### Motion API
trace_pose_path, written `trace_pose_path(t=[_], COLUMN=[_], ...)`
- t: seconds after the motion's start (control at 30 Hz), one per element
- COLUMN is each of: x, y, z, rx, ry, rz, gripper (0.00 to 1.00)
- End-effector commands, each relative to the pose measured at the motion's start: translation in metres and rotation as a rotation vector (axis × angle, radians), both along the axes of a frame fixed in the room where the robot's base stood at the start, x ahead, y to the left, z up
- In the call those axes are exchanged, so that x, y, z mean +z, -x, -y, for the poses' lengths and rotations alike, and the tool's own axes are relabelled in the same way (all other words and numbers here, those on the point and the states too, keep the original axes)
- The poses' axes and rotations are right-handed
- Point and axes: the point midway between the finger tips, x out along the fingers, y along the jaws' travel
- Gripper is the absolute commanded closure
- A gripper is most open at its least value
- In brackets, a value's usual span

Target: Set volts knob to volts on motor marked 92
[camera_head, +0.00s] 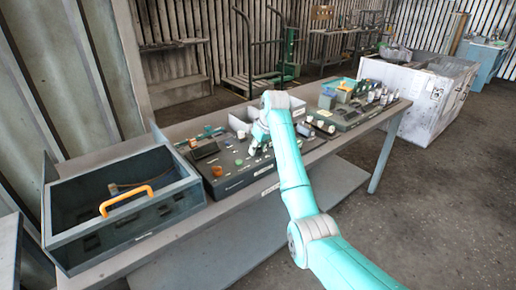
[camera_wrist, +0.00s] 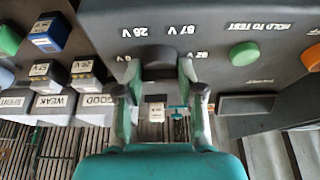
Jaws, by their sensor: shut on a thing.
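In the wrist view a dark knob (camera_wrist: 160,62) sits on the grey test panel (camera_wrist: 215,75), with upside-down voltage labels beyond it. I cannot make out the knob's pointer. In the head view my gripper (camera_head: 258,138) is over the panel (camera_head: 228,182), and my arm hides part of it. Several small motors (camera_head: 378,96) stand farther right; no mark 92 is readable.
A green button (camera_wrist: 243,54) labelled HOLD TO TEST is right of the knob. Small labelled blocks (camera_wrist: 48,32) and bins marked SILENT, WEAK and GOOD (camera_wrist: 95,103) lie left. An open grey box with an orange handle (camera_head: 126,201) stands at the bench's left end.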

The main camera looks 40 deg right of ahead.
Motion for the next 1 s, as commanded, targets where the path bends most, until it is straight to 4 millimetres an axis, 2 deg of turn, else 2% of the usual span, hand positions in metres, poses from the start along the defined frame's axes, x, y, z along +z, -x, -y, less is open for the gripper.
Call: trace_pose_path(t=[0.37,1.0], x=[-0.0008,-0.0004], y=[0.0002,-0.0017], z=[-0.0016,-0.0045], rx=[-0.201,-0.805], ry=[0.001,0.001], rz=[-0.002,-0.002], gripper=[0.97,0.97])
